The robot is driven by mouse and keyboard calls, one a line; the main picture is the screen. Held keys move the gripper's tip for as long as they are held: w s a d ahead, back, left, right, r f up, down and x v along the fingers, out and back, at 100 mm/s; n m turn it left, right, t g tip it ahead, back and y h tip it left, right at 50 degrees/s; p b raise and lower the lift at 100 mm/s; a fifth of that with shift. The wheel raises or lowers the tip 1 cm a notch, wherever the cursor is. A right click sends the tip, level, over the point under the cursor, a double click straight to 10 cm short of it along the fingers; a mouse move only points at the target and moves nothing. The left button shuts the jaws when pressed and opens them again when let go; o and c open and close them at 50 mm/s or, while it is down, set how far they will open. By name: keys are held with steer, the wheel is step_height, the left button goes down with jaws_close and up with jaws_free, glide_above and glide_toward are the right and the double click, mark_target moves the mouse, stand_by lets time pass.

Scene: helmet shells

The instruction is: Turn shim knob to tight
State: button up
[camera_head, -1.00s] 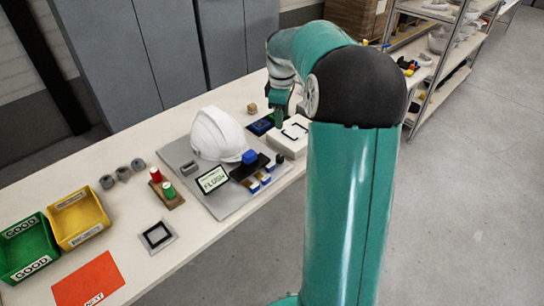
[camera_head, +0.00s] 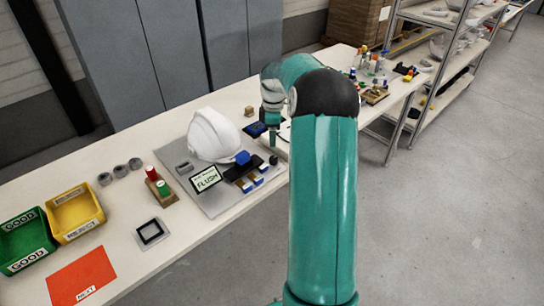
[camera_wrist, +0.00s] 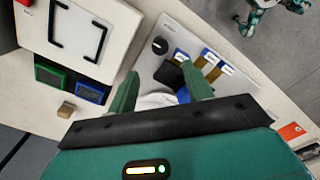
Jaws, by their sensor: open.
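The round black knob (camera_wrist: 159,45) stands on the grey plate beside small lettering that I cannot read. It also shows in the head view (camera_head: 273,160), at the plate's right end. I cannot read its setting. My gripper (camera_wrist: 160,88) is open and empty, its green fingers pointing toward the plate. In the head view my gripper (camera_head: 272,141) is just above and beyond the knob, apart from it. A white helmet shell (camera_head: 213,136) sits on the plate, partly hidden by the fingers in the wrist view. A display (camera_head: 206,179) in front of the shell reads FLUSH.
Blue-ended blocks (camera_wrist: 212,60) and a black clamp-like part lie near the knob. A white box with a black outline (camera_wrist: 82,35) stands close by. Green (camera_head: 25,243) and yellow (camera_head: 74,212) bins are at the far left.

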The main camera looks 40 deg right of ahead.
mark_target(273, 158)
step_height(273, 158, down, 10)
stand_by(0.3)
steer(key=shift+c, duration=0.4)
steer(key=c, duration=0.9)
